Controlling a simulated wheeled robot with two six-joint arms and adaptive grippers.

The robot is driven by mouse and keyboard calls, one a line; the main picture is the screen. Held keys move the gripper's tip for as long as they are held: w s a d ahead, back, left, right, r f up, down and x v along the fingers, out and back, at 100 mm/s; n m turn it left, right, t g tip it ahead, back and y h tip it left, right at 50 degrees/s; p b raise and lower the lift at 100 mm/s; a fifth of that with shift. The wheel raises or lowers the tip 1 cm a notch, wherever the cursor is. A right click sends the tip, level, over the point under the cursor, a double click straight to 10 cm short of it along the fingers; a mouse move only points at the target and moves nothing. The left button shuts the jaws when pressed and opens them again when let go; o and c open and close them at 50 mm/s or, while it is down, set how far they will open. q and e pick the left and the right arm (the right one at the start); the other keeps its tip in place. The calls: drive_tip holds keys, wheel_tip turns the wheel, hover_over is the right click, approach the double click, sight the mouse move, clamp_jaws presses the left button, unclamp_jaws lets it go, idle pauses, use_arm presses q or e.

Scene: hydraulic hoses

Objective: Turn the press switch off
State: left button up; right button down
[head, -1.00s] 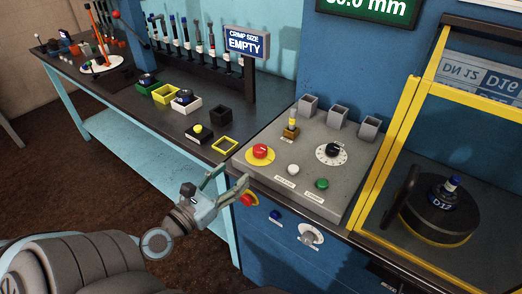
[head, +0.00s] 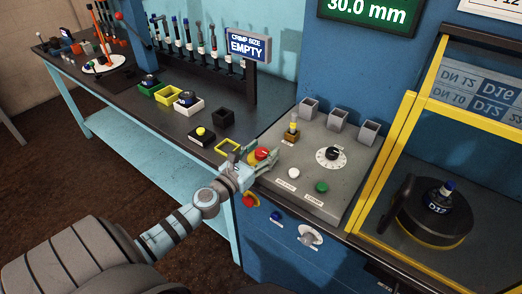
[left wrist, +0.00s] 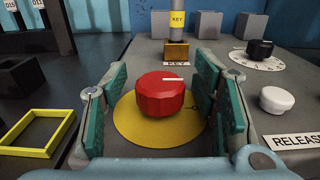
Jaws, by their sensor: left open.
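A red knob (head: 263,153) with a white mark sits on a yellow disc at the left of the grey control panel; I take it for the press switch, though I read no label. In the left wrist view the red knob (left wrist: 161,95) stands on its yellow disc (left wrist: 128,128), the white mark pointing right. My left gripper (head: 254,161) is open at the panel's left edge. In the left wrist view its fingers (left wrist: 161,88) stand on either side of the knob, with visible gaps. My right gripper is not in view.
Near the knob are a KEY switch (head: 292,132), a black dial (head: 331,154), a white button (head: 293,173) and a green button (head: 321,186). A yellow square frame (left wrist: 35,133) lies to the left. A second red knob (head: 250,201) is on the blue front below.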

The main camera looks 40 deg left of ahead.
use_arm(q)
drive_tip(key=c, duration=1)
drive_tip(key=shift+a, duration=0.15)
drive_tip(key=shift+c, duration=0.9)
drive_tip(key=shift+r+n+y+p, duration=0.15)
drive_tip(key=shift+n+y+p, duration=0.45)
drive_tip(key=shift+y+p, duration=0.25)
drive_tip(key=n+y+p, duration=0.1)
drive_tip(key=n+y, duration=0.1)
drive_tip(key=y, duration=0.1)
drive_tip(key=shift+d+g+p, duration=0.2)
drive_tip(key=shift+g+p, duration=0.1)
drive_tip(key=shift+g, duration=0.1)
drive_tip(key=n+g+y, duration=0.1)
drive_tip(key=n+y, duration=0.1)
drive_tip(key=y, duration=0.1)
drive_tip(key=shift+n+g+y, duration=1)
drive_tip(key=shift+n+y, duration=0.1)
drive_tip(key=shift+y, duration=0.35)
